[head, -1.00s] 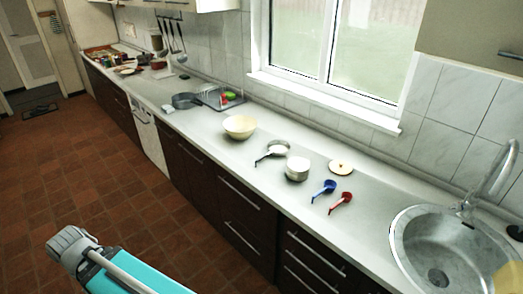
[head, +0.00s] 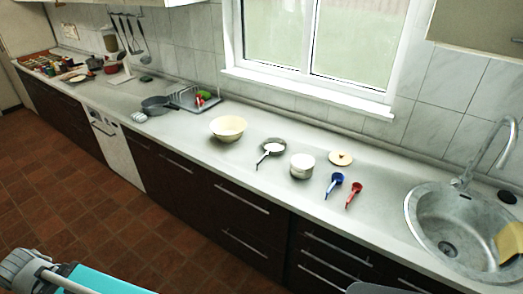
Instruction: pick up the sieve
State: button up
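What looks like the sieve (head: 273,146), a shallow round piece with a pale centre, a grey rim and a thin dark-tipped handle, lies on the counter in the head view. Its handle points down-left toward the counter's front edge. It sits between a cream bowl (head: 228,128) on its left and a white pot (head: 302,165) on its right. Its mesh is too small to make out. My gripper is not in view; only a teal and grey part of my arm shows at the bottom left.
A round cream lid (head: 340,158), a blue ladle (head: 335,185) and a red ladle (head: 353,194) lie right of the pot. A sink (head: 415,215) is at the right. A grey pan (head: 158,104) and dish rack (head: 190,100) stand farther left. The counter's front strip is clear.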

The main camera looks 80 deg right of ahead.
aim_at(273, 146)
jog(key=i, duration=0.85)
jog(key=z, duration=3)
